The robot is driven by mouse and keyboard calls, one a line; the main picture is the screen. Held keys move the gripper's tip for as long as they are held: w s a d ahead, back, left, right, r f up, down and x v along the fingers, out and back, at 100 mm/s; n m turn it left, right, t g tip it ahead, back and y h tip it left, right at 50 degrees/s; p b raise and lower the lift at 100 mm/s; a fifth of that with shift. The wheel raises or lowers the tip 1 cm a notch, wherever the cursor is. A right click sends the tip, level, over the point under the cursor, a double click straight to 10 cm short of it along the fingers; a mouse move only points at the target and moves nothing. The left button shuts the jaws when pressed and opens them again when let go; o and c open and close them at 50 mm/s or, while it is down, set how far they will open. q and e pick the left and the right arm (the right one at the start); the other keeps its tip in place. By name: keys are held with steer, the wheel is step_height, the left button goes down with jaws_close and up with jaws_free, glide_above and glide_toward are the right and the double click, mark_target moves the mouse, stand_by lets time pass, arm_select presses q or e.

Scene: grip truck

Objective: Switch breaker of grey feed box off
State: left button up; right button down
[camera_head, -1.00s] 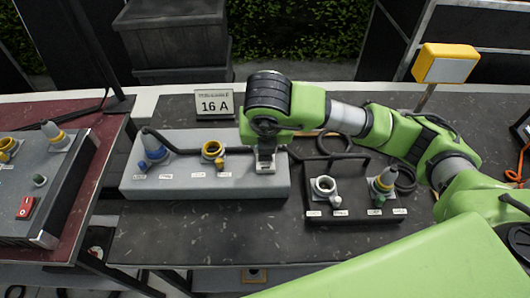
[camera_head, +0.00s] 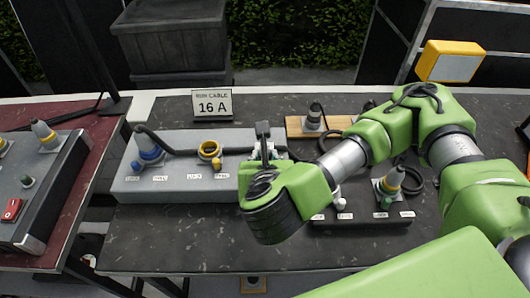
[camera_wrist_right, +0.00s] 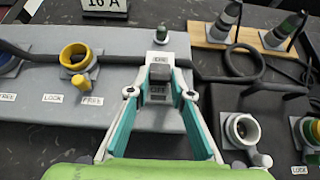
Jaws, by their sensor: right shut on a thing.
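The grey feed box (camera_head: 185,186) stands on the dark table. It has a blue socket with a grey plug, a yellow-rimmed socket (camera_head: 208,150) and a breaker at its right end. In the right wrist view the breaker's grey lever (camera_wrist_right: 160,73) stands between my fingers, with a small label above it and another below. My right gripper (camera_wrist_right: 160,94) is shut on the breaker, its teal-padded fingers on either side. In the head view my wrist hides most of the breaker. I cannot tell the lever's exact position. My left gripper is not in view.
A black box (camera_head: 363,219) with sockets and a plug stands close on the right. Wooden boards (camera_head: 296,127) with plugs lie behind it. A "16 A" sign (camera_head: 212,104) stands behind the grey box. Another box with a red switch (camera_head: 12,209) is at left. The table front is clear.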

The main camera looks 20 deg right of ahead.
stand_by(0.5)
steer(key=c, duration=1.8)
jaws_free()
step_height(320, 180, up, 10)
